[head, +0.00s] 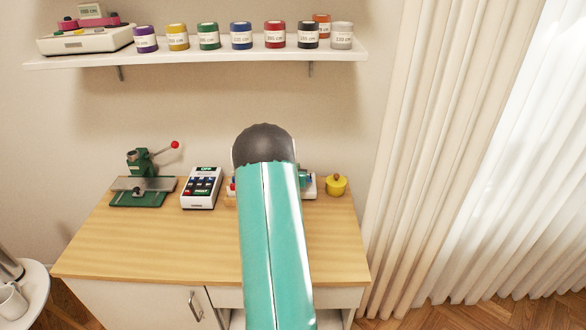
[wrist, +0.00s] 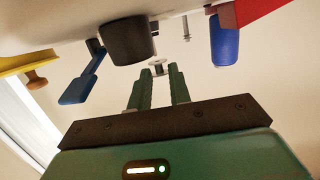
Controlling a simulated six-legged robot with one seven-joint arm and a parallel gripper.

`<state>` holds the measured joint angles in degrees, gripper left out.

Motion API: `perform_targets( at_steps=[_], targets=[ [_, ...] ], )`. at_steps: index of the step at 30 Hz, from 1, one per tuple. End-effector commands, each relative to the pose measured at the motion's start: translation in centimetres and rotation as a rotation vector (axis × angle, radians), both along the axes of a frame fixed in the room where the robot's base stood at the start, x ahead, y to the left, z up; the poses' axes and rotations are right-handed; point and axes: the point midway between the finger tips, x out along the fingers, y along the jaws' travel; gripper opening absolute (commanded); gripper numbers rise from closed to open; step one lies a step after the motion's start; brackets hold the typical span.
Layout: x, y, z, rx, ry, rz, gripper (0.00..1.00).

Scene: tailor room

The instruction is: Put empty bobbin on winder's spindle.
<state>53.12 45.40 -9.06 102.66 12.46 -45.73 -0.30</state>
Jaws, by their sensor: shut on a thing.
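The small pale bobbin (wrist: 158,68) shows in the wrist view at the fingertips of my gripper (wrist: 160,72). The two green fingers are closed on it, with a gap between them further back. The winder (wrist: 60,25) fills the top of the wrist view, with a black cylinder, a blue lever and a blue cylinder. A thin metal pin (wrist: 186,28), which looks like the spindle, is above and right of the bobbin, apart from it in the picture. In the head view my teal arm hides most of the winder (head: 308,186) and all of my gripper.
A green press (head: 145,185) and a white keypad device (head: 201,188) stand left on the wooden cabinet top (head: 150,240). A yellow pot (head: 336,186) stands right. The cabinet's front is clear beside my arm.

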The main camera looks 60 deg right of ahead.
Motion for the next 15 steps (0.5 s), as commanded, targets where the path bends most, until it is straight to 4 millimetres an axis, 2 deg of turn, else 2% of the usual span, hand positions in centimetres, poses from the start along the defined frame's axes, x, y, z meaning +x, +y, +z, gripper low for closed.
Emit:
perform_targets(
  at_steps=[15],
  targets=[
    [-0.03,-0.03,0.56,-0.001,0.0,0.0,0.0]
  ],
)
